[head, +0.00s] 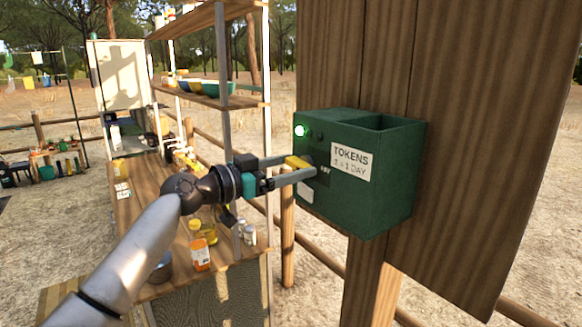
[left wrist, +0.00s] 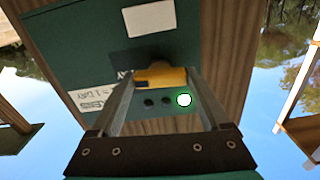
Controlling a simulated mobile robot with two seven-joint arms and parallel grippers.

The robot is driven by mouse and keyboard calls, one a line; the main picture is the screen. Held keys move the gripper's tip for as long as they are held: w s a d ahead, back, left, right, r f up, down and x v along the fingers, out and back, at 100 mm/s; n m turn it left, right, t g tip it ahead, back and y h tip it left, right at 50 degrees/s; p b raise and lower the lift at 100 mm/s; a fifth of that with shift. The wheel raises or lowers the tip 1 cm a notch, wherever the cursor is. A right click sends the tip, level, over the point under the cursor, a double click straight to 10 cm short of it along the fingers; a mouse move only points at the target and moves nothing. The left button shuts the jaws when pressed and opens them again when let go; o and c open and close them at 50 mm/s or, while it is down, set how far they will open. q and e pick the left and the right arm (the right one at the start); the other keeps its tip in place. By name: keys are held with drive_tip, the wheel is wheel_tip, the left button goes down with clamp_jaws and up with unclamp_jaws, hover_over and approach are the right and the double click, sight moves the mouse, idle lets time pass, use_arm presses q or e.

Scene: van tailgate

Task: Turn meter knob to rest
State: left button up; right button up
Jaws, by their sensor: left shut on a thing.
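The green token meter box (head: 390,200) is fixed to a wooden board, with a "TOKENS 1 = 1 DAY" label (head: 351,162) on its front. Its yellow knob (head: 297,162) sits on the front face, left of the label. A lamp (head: 300,131) above the knob glows green-white. My left gripper (head: 306,166) reaches the box from the left and is shut on the knob. In the left wrist view the yellow knob (left wrist: 160,76) lies between the two fingers, with the lit lamp (left wrist: 184,100) close by. My right gripper is not in view.
A wooden post (head: 287,210) and rail fence stand behind the box. Open ground lies at the lower middle.

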use_arm(q)
drive_tip(key=c, duration=0.6)
drive_tip(key=shift+n, duration=0.3)
drive_tip(key=n, duration=0.2)
drive_tip(key=shift+n, duration=0.4)
drive_tip(key=n+p, duration=0.1)
drive_tip(key=n, duration=0.2)
drive_tip(key=shift+n, duration=0.3)
drive_tip(key=n+p, duration=0.3)
drive_tip(key=n, duration=0.2)
drive_tip(key=n+p, duration=0.3)
drive_tip(key=n, duration=0.3)
drive_tip(key=shift+f+p, duration=0.1)
drive_tip(key=shift+p, duration=0.2)
